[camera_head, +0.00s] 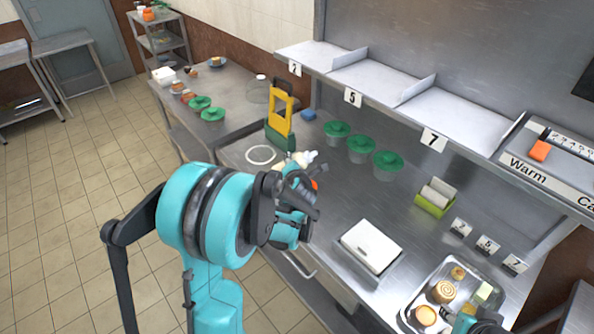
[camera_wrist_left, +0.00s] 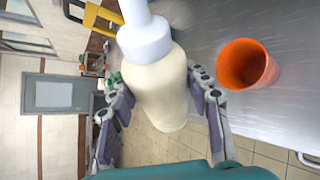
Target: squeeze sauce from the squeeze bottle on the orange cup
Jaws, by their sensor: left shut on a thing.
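My left gripper (camera_wrist_left: 165,108) is shut on the squeeze bottle (camera_wrist_left: 159,82), a cream bottle with a white cap and nozzle. In the head view the bottle (camera_head: 302,158) is largely hidden behind my left gripper and arm, with its pale top showing; its exact tilt is hard to tell. The orange cup (camera_wrist_left: 246,64) stands on the steel counter, beside the bottle and apart from it in the left wrist view. Only a sliver of the cup (camera_head: 314,185) shows in the head view.
A yellow and green stand (camera_head: 281,118) is close behind the bottle. Several green-lidded containers (camera_head: 361,149) line the back of the counter (camera_head: 345,203). A white box (camera_head: 370,247), a green holder (camera_head: 435,199) and a food tray (camera_head: 422,297) are to the right.

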